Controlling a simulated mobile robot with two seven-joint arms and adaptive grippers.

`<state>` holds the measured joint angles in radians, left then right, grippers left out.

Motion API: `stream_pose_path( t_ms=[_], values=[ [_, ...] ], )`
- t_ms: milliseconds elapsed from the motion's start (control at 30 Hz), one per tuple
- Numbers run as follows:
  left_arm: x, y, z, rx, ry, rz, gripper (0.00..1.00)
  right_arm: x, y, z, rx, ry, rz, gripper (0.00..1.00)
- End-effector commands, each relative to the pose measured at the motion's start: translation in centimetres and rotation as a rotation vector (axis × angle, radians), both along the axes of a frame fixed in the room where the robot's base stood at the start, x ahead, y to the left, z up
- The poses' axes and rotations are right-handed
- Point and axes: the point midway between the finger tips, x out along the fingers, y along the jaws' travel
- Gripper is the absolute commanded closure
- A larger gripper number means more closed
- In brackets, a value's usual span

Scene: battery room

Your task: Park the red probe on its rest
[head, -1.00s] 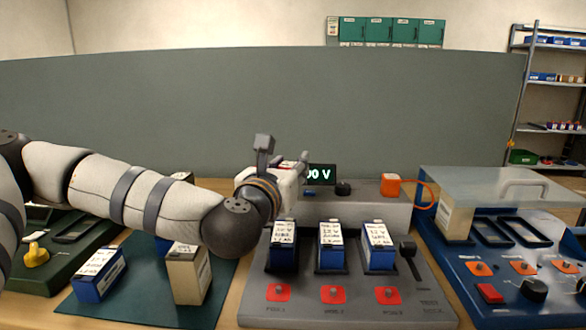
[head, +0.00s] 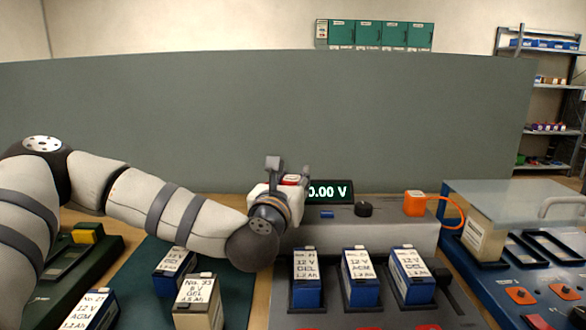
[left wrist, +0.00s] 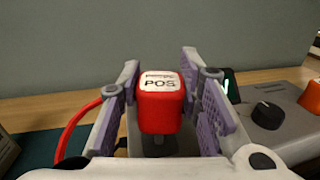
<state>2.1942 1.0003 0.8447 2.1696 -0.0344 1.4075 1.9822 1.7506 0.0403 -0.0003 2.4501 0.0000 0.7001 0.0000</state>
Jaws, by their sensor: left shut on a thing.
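The red probe (left wrist: 160,108), a red block with a white POS label on top, stands roughly upright between the finger pads in the left wrist view. My left gripper (head: 288,174) is shut on it, at the left end of the grey meter unit (head: 385,236). Only a little red of the probe (head: 291,180) shows between the fingers in the head view. A red cable (left wrist: 75,130) loops off to the left in the left wrist view. A dark part lies below the probe; I cannot tell whether it is the rest. My right gripper is out of view.
The display (head: 328,191) reads 0.00 V. An orange block (head: 414,203) with an orange cable sits at the unit's right end. Several batteries stand in front, including a blue one (head: 306,280). A grey partition (head: 260,120) rises behind.

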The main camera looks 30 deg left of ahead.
Motion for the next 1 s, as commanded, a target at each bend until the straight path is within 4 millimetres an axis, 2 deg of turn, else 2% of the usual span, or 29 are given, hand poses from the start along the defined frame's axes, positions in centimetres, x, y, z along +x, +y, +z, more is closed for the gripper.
stream_pose_path(
  t_ms=[33, 133, 1000],
  values=[
    [0.22, 0.04, -1.92, -0.001, 0.022, 0.001, 1.0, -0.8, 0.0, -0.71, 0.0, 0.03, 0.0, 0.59],
    [0.16, 0.05, -2.5, 0.0, 0.019, 0.001, 1.0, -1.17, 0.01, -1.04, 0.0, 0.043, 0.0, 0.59],
    [0.07, -0.01, -2.28, -0.001, 0.008, 0.001, 1.0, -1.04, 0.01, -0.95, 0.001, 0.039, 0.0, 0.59]
  ],
)
